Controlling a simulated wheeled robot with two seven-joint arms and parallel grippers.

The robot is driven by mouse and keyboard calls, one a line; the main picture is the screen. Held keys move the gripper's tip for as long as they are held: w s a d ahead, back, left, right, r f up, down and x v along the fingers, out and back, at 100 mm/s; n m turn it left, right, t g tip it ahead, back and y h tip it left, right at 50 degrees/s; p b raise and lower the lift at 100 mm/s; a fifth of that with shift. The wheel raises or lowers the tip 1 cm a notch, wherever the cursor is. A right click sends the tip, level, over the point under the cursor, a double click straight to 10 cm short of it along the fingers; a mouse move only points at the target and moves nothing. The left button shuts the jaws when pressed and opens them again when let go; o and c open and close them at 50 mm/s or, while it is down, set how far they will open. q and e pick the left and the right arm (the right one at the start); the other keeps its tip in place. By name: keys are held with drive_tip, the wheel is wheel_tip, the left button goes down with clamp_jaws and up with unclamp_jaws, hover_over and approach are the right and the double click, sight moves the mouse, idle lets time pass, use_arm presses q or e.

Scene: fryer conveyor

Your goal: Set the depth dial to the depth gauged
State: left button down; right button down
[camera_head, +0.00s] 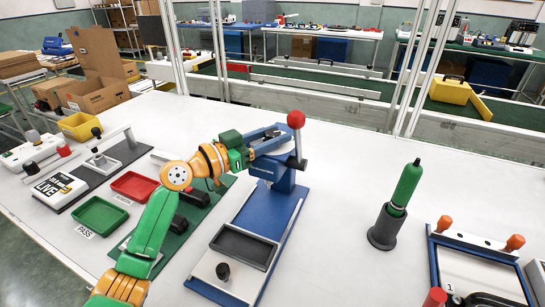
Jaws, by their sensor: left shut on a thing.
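A blue press (272,183) with a blue base plate and a red-ball lever (296,119) stands upright in the middle of the table. My left gripper (278,142) reaches in from the left and is shut on a part at the top of the press, beside the lever. The gripper covers that part, so I cannot tell if it is the depth dial. A dark tray (245,247) and a pale plate with a black knob (223,271) sit on the front of the base. No depth reading is legible. My right gripper is not in view.
A green-handled tool (407,184) stands in a dark holder (384,230). A blue frame with orange knobs (478,262) lies at the right. Green (98,216) and red (134,186) trays and a "LIVE" box (60,190) are at the left. The table between press and holder is clear.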

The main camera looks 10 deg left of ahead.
sight(266, 138)
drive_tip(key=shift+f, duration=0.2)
use_arm(q)
drive_tip(key=shift+c, duration=2.1)
unclamp_jaws()
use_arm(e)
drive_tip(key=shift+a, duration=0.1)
use_arm(q)
drive_tip(key=shift+s+a+f, duration=0.15)
drive_tip(key=shift+s+a, duration=0.05)
drive_tip(key=shift+a, duration=0.05)
drive_tip(key=b+v, duration=0.2)
drive_tip(key=v, duration=0.4)
drive_tip(key=shift+a+b, duration=0.1)
drive_tip(key=shift+b, duration=0.2)
drive_tip(key=shift+s+a, duration=0.1)
drive_tip(key=shift+s, duration=0.1)
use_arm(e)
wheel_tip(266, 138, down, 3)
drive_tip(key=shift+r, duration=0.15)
